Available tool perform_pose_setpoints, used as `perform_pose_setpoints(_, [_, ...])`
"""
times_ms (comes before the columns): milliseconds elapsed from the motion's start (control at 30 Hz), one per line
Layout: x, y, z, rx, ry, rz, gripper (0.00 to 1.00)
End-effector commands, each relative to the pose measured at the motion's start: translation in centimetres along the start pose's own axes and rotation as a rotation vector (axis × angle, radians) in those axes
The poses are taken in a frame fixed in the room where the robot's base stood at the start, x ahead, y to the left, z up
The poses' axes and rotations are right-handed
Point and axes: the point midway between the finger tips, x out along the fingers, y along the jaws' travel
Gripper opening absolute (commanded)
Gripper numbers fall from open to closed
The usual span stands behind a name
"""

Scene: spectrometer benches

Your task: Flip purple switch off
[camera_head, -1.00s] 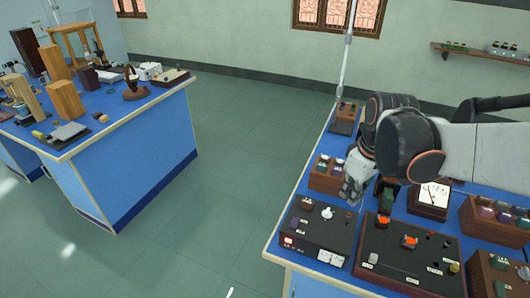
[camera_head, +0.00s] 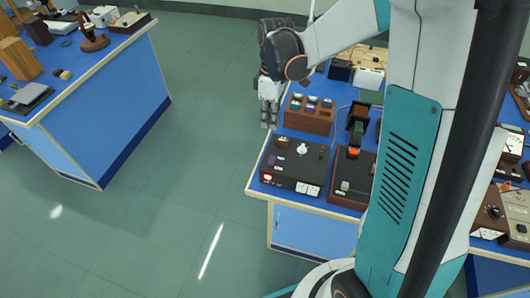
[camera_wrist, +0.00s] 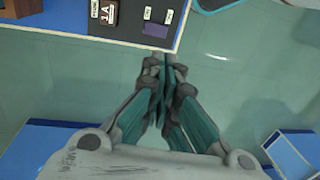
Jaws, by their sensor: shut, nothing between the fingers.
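The purple switch (camera_wrist: 155,30) shows in the wrist view as a small purple block beside two white labels, on a black panel box (camera_wrist: 130,18). I cannot tell which way it is set. In the head view, the black panel box (camera_head: 305,152) sits at the near left corner of the right bench, with a small purplish patch (camera_head: 272,160) near its left edge. My gripper (camera_head: 269,122) hangs beyond that box's far left corner, near the bench's left edge. In the wrist view, my gripper (camera_wrist: 166,60) is shut and empty, with its fingertips just outside the bench edge, apart from the switch.
A wooden block with knobs (camera_head: 309,116) stands behind the panel box. Another dark panel box with an orange part (camera_head: 352,160) is to its right, partly hidden by my arm. A second blue bench (camera_head: 100,110) stands left. The green floor between the benches is clear.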

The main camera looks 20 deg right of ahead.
Motion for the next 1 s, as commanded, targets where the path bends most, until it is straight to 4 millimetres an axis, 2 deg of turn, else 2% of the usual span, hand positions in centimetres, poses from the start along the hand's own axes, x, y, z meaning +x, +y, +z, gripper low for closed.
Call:
perform_pose_setpoints(167, [0.3,0.0,0.0,0.001,0.0,0.0,0.0])
perform_pose_setpoints(267, [1.3,0.1,0.0,0.001,0.0,0.001,0.0])
perform_pose_setpoints(800, [11.3,0.1,0.0,0.002,0.0,0.001,0.0])
perform_pose_setpoints(1000, [13.4,0.0,0.0,0.002,0.0,0.001,0.0])
